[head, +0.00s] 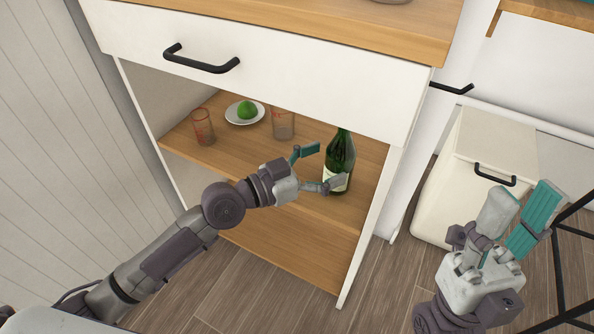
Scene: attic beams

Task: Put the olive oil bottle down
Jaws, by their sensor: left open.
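The olive oil bottle (341,154), dark green with a pale label, stands upright on the wooden shelf (235,151) inside the open cabinet, towards its right side. My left gripper (331,166) is open at the bottle, with its fingers pointing towards it. One finger overlaps the lower part of the bottle in the picture and hides some of the label. I cannot tell whether either finger touches it. My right gripper (521,202) is at the lower right, far from the bottle, with its fingers apart and nothing between them.
On the shelf are a plate (233,119) with a green fruit (246,111) and two glasses, one left (203,127) and one in the middle (283,124). A drawer (290,75) with a black handle is above. A cream bin (470,180) stands right of the cabinet.

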